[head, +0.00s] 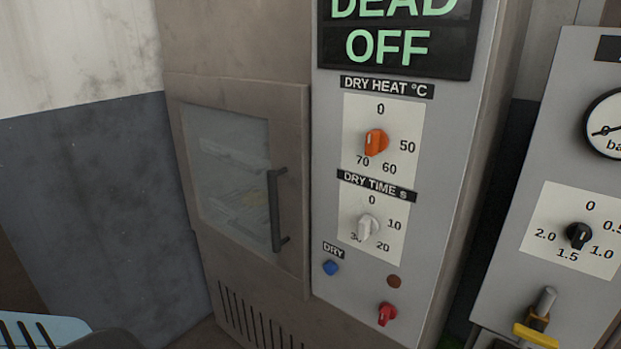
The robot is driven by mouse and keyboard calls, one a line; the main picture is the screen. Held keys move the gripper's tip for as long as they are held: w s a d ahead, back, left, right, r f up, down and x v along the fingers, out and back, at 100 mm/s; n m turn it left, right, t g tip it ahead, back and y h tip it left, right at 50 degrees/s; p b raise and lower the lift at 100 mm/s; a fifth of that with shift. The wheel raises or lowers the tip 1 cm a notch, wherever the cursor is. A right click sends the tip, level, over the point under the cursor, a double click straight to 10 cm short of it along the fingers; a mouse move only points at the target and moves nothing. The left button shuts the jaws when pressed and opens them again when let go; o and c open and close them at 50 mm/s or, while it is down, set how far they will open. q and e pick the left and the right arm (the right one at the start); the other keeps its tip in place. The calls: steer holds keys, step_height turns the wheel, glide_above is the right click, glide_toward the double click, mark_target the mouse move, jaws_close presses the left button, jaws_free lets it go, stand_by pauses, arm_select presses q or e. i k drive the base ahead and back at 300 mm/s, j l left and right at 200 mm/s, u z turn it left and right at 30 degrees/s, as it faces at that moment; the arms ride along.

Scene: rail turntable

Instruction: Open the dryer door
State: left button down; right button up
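The dryer door (289,190) is closed in the head view, left of the grey control panel. It has a glass window (222,160) with racks dimly visible behind it. A dark vertical bar handle (275,210) stands on its right side. Neither gripper's fingers show in the view. Nothing is touching the door or the handle.
The dryer's panel has an orange heat knob (376,142), a white time knob (368,227), a blue button (331,268) and a red knob (387,313). A second panel (545,170) with a gauge stands at the right. A wall (90,190) is at the left.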

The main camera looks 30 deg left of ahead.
mark_target(286, 106)
steer(key=u, duration=1.55)
